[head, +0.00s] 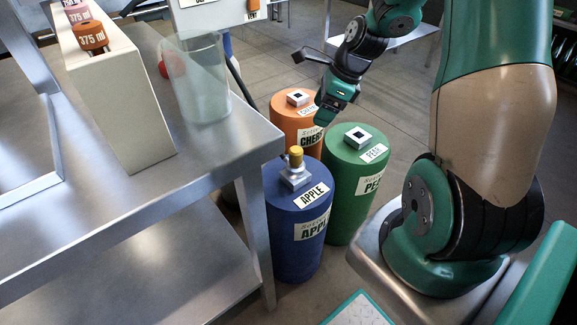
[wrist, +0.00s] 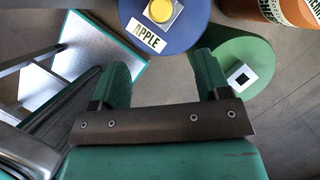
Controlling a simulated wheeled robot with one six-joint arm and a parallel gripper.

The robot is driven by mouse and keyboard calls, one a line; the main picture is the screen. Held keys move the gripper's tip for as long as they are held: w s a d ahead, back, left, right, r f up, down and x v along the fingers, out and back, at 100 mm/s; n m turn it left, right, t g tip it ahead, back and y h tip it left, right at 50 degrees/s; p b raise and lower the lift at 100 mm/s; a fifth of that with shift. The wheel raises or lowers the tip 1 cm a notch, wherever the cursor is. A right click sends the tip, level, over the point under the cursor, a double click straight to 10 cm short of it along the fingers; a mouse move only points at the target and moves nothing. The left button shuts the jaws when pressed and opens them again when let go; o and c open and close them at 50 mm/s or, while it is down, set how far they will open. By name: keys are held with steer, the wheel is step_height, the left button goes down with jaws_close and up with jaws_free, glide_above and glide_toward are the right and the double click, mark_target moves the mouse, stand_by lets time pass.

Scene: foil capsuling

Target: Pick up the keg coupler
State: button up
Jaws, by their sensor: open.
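The keg coupler (head: 295,170) has a yellow cap on a silver body. It sits upright on top of the blue APPLE keg (head: 298,225). In the wrist view the coupler (wrist: 161,12) shows at the top edge, partly cut off, beyond the fingertips and roughly in line with the gap between them. My gripper (head: 328,112) is open and empty above the kegs, in front of the orange keg in the head view and apart from the coupler. Both green fingers of my gripper (wrist: 160,72) show in the wrist view with nothing between them.
A green PEAR keg (head: 350,190) and an orange CHERRY keg (head: 290,118) stand close beside the blue one. A steel table (head: 190,165) with a glass jar (head: 197,85) and a beige rack (head: 115,85) stands to the left.

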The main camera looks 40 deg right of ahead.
mark_target(296, 149)
steer(key=x, duration=0.3)
steer(key=b+x, duration=0.1)
steer(key=x, duration=0.3)
steer(key=b+x, duration=0.1)
steer(key=x, duration=0.3)
steer(key=shift+d+f, duration=0.25)
steer(key=x, duration=0.2)
steer(key=b+x, duration=0.1)
steer(key=x, duration=0.2)
steer(key=shift+w+a+f+b, duration=0.15)
steer(key=shift+a+f+b, duration=0.05)
steer(key=shift+a+b, duration=0.2)
steer(key=c, duration=1.2)
steer(key=shift+r, duration=0.1)
steer(key=shift+c, duration=0.2)
step_height(296, 149, up, 20)
steer(key=p, duration=0.4)
steer(key=shift+p, duration=0.35)
steer(key=shift+r+p, duration=0.1)
steer(key=shift+p, duration=0.35)
